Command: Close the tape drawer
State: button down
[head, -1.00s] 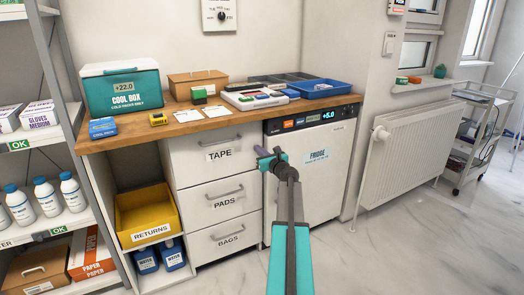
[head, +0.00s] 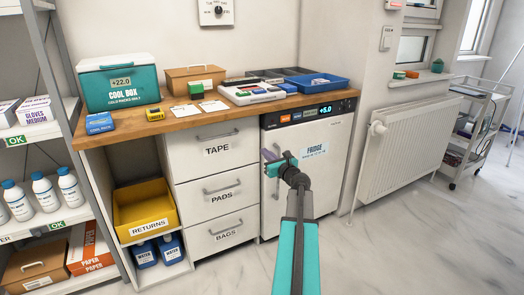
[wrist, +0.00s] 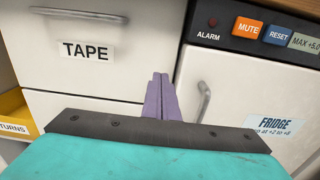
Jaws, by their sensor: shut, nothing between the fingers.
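The tape drawer (head: 190,153) is the white top drawer of the unit under the counter, with a grey bar handle and a TAPE label. Its front looks about level with the drawers below; I cannot tell whether a small gap remains. In the wrist view the tape drawer (wrist: 125,70) fills the upper left. My gripper (head: 268,156) is to the right of the drawer, in front of the fridge's left edge. In the wrist view the purple fingers of my gripper (wrist: 159,85) are together and empty, pointing near the seam between drawer and fridge.
The PADS drawer (head: 190,193) and BAGS drawer (head: 238,232) are below. The fridge (head: 325,180) stands right of the drawers, its upright handle close to my gripper. A yellow returns bin (head: 145,205) is at left. The wooden counter (head: 185,122) holds boxes and trays.

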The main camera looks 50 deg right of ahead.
jog(key=shift+v, duration=2.45)
